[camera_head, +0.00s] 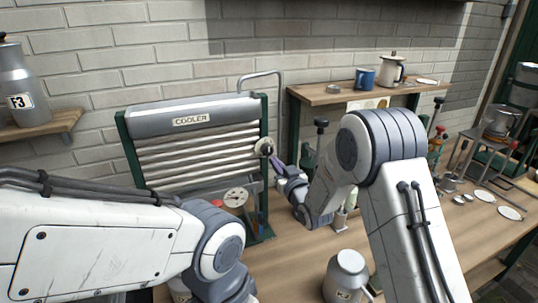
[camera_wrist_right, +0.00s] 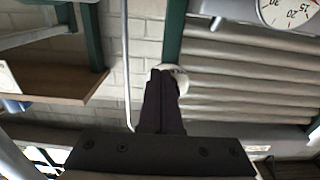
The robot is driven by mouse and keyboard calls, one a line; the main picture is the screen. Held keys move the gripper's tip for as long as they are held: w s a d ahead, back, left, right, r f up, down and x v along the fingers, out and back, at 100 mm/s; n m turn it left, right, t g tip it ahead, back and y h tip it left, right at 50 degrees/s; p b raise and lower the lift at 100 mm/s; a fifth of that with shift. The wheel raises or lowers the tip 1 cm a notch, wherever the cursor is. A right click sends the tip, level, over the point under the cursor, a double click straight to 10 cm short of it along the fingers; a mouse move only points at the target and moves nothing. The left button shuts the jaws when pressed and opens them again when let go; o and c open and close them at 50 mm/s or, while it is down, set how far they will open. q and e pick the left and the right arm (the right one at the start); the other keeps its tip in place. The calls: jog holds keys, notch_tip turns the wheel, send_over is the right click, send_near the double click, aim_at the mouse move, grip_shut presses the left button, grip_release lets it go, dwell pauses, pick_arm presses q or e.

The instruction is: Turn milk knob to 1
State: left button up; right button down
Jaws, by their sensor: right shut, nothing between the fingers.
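A round pale knob (camera_head: 264,146) sits at the right edge of the grey ribbed cooler (camera_head: 185,121), beside its green post. I cannot read any marks on it. My right gripper (camera_head: 273,159) reaches in from the right, its fingertips right at the knob. In the right wrist view my right gripper (camera_wrist_right: 162,75) is shut, its dark fingers together and partly covering the round white knob (camera_wrist_right: 183,80). I cannot tell whether they touch it. My left arm crosses the lower left; its gripper is out of view.
A round dial (camera_head: 237,197) stands at the cooler's lower right. A milk can (camera_head: 346,275) stands on the wooden bench (camera_head: 290,255). A bent pipe (camera_head: 281,85) rises beside the cooler.

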jog(key=shift+w+a, duration=0.1)
jog(key=shift+w, duration=0.05)
jog(key=shift+a+r, duration=0.15)
jog(key=shift+r, duration=0.3)
dwell(0.6)
jog(key=shift+s+a+b, duration=0.25)
jog(key=shift+a+b, duration=0.3)
jog(key=shift+b, duration=1)
jog(key=f+b+v, duration=0.1)
jog(key=b+v, duration=0.2)
jog(key=v, duration=0.3)
jog(key=shift+b, duration=0.4)
